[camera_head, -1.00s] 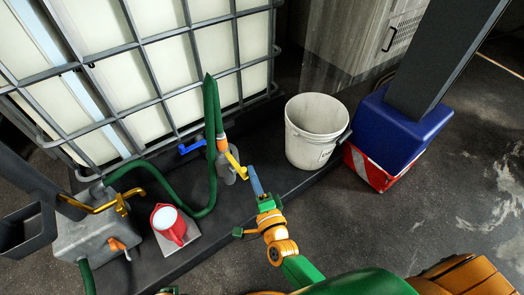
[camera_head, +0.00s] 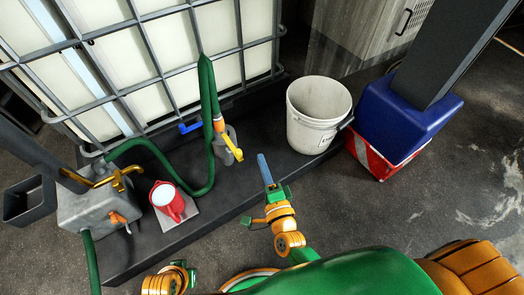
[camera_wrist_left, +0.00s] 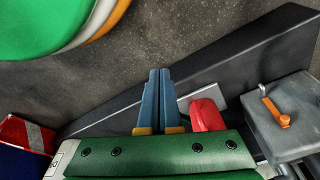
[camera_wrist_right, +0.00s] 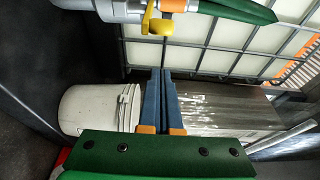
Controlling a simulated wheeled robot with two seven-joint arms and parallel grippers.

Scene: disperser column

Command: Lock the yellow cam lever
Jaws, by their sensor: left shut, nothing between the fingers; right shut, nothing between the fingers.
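The yellow cam lever (camera_head: 233,147) is on the grey fitting (camera_head: 220,143) at the end of the green hose, by the caged tank. It slants down and right, close along the fitting. It also shows at the top of the right wrist view (camera_wrist_right: 155,20), beside the orange collar. My right gripper (camera_head: 263,157) is shut and empty, to the right of the lever and apart from it. Its blue fingers also show in the right wrist view (camera_wrist_right: 161,72). My left gripper (camera_wrist_left: 160,72) is shut and empty, low, with a red jug (camera_wrist_left: 207,115) beyond its fingers.
A blue-handled valve (camera_head: 190,127) is left of the fitting.

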